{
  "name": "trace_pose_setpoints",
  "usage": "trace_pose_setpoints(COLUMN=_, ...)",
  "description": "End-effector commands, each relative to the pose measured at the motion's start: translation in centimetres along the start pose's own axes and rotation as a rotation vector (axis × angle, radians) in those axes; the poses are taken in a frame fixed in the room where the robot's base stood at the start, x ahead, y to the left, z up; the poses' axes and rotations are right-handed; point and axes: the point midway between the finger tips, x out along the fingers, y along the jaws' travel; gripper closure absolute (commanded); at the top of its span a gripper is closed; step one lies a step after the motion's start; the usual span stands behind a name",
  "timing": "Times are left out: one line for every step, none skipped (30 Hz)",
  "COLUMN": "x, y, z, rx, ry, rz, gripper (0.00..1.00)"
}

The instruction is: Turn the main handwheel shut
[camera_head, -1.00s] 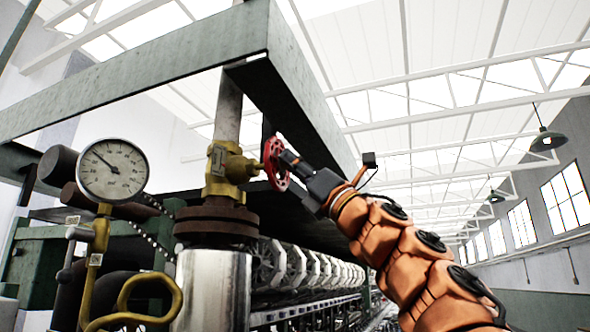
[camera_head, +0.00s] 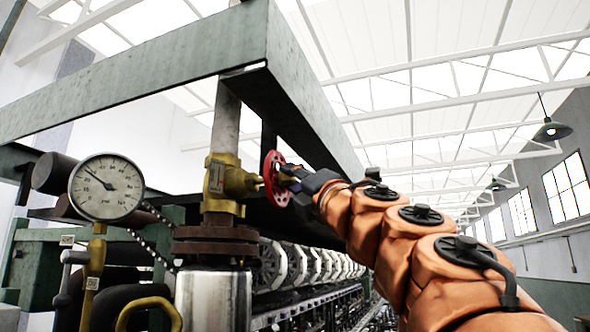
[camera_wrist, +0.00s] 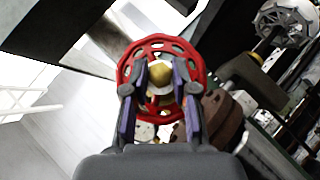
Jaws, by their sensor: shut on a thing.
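The red handwheel (camera_head: 275,178) sits on the brass valve (camera_head: 228,182) on the upright pipe, under the green frame. It shows face-on in the wrist view (camera_wrist: 193,55), with a brass hub (camera_wrist: 159,75) at its middle. My gripper (camera_head: 289,176) is at the wheel from the right. In the wrist view my gripper's two fingers (camera_wrist: 160,80) stand on either side of the hub, inside the rim's outline, shut on the handwheel. The exact contact points are hard to make out.
A round pressure gauge (camera_head: 106,187) stands left of the valve, with a yellow pipe (camera_head: 95,262) below it. A green beam (camera_head: 140,75) passes close above the wheel. A rusty flange (camera_head: 215,240) lies below the valve. Reeling machinery (camera_head: 300,265) stretches behind.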

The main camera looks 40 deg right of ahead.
Motion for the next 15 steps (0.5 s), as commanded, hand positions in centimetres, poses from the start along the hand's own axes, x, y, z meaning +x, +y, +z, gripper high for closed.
trace_pose_setpoints(x=0.08, y=0.11, z=0.24, rx=0.009, ry=-0.004, rz=-0.022, gripper=1.00)
trace_pose_setpoints(x=0.05, y=0.12, z=0.26, rx=0.019, ry=-0.005, rz=-0.033, gripper=1.00)
trace_pose_setpoints(x=0.03, y=0.15, z=0.27, rx=0.035, ry=-0.005, rz=-0.046, gripper=1.00)
trace_pose_setpoints(x=0.00, y=0.17, z=0.29, rx=0.046, ry=-0.005, rz=-0.057, gripper=1.00)
trace_pose_setpoints(x=0.00, y=0.21, z=0.25, rx=0.055, ry=-0.004, rz=-0.067, gripper=1.00)
trace_pose_setpoints(x=0.00, y=0.23, z=0.20, rx=0.068, ry=-0.003, rz=-0.082, gripper=1.00)
trace_pose_setpoints(x=0.00, y=0.26, z=0.18, rx=0.079, ry=-0.003, rz=-0.092, gripper=1.00)
trace_pose_setpoints(x=-0.01, y=0.30, z=0.19, rx=0.090, ry=-0.003, rz=-0.102, gripper=1.00)
trace_pose_setpoints(x=-0.03, y=0.32, z=0.26, rx=0.103, ry=-0.005, rz=-0.116, gripper=1.00)
trace_pose_setpoints(x=-0.04, y=0.35, z=0.29, rx=0.114, ry=-0.006, rz=-0.126, gripper=1.00)
trace_pose_setpoints(x=-0.04, y=0.35, z=0.29, rx=0.125, ry=-0.007, rz=-0.137, gripper=1.00)
trace_pose_setpoints(x=-0.03, y=0.30, z=0.26, rx=0.138, ry=-0.006, rz=-0.152, gripper=1.00)
trace_pose_setpoints(x=-0.02, y=0.27, z=0.20, rx=0.150, ry=-0.005, rz=-0.164, gripper=1.00)
trace_pose_setpoints(x=-0.02, y=0.23, z=0.19, rx=0.162, ry=-0.004, rz=-0.175, gripper=1.00)
trace_pose_setpoints(x=-0.03, y=0.24, z=0.23, rx=0.176, ry=-0.005, rz=-0.189, gripper=1.00)
